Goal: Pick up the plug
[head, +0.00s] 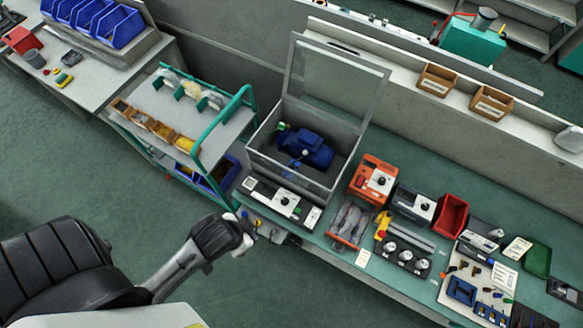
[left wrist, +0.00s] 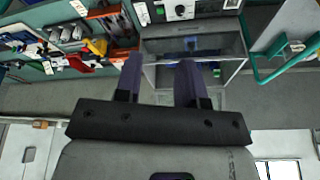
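I cannot pick out the plug with certainty in either view. Several small black, orange and pale parts lie on a white board (head: 478,292) at the right of the bench, too small to name. My left gripper (head: 250,232) is in front of the bench's left end, near the clear-walled box. In the left wrist view my left gripper (left wrist: 160,78) is open, with its two dark fingers apart and nothing between them. My right gripper is in neither view.
A clear-walled box with its lid up (head: 340,85) holds a blue pump (head: 308,150). An orange unit (head: 374,180), a dark unit (head: 413,205) and a red bin (head: 452,215) stand to its right. A green-framed cart (head: 243,97) stands to the left. The floor in front is clear.

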